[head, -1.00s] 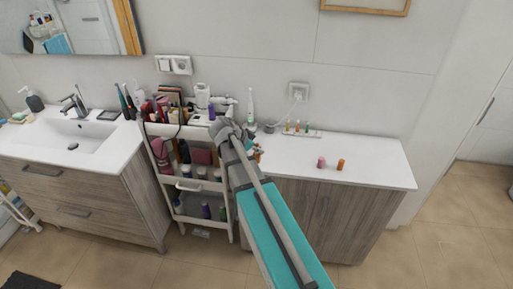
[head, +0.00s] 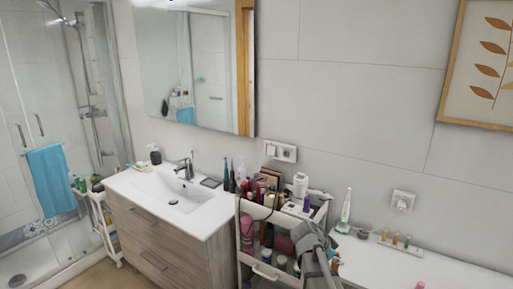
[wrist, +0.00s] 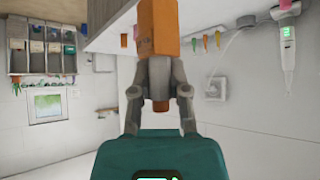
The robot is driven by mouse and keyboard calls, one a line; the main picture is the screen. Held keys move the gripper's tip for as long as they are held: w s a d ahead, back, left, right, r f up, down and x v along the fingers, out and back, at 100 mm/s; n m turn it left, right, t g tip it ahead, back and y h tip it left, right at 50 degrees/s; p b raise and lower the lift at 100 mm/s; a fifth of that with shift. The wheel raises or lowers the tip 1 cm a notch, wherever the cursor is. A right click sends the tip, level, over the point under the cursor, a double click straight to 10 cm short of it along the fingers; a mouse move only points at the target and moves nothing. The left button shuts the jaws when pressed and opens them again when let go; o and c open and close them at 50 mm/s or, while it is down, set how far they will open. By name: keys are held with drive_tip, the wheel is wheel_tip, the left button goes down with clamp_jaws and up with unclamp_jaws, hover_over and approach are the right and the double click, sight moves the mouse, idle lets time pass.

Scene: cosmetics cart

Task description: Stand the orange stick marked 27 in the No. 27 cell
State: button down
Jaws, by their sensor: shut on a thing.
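My gripper (wrist: 158,78) is shut on an orange stick (wrist: 158,28) in the wrist view. The stick points away from my palm, its darker end showing between the fingers. I cannot read a number on it. In the head view, part of my grey arm is in front of the right side of the cart, and the fingers and held stick cannot be made out. A pale holder (head: 385,242) with several coloured sticks stands on the white counter against the wall. I cannot tell which of its cells is No. 27.
The cart (head: 247,240) is crowded with bottles and tubes. A white electric toothbrush (head: 346,208) stands between cart and holder. A pink stick (head: 420,285) shows at the bottom edge. The sink (head: 175,195) is to the left. The counter in front of the holder looks clear.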

drive_tip(key=s+a+n+t+y, duration=0.1)
drive_tip(key=s+a+n+t, duration=0.1)
drive_tip(key=a, duration=0.4)
drive_tip(key=s+a+n+t, duration=0.1)
drive_tip(key=s+a+n, duration=0.1)
drive_tip(key=a, duration=0.3)
drive_tip(key=shift+s+a+n+t+y, duration=0.15)
drive_tip(key=shift+a+n+t+y, duration=0.25)
drive_tip(key=shift+n, duration=0.4)
drive_tip(key=shift+d+f, duration=0.1)
drive_tip(key=shift+d, duration=0.1)
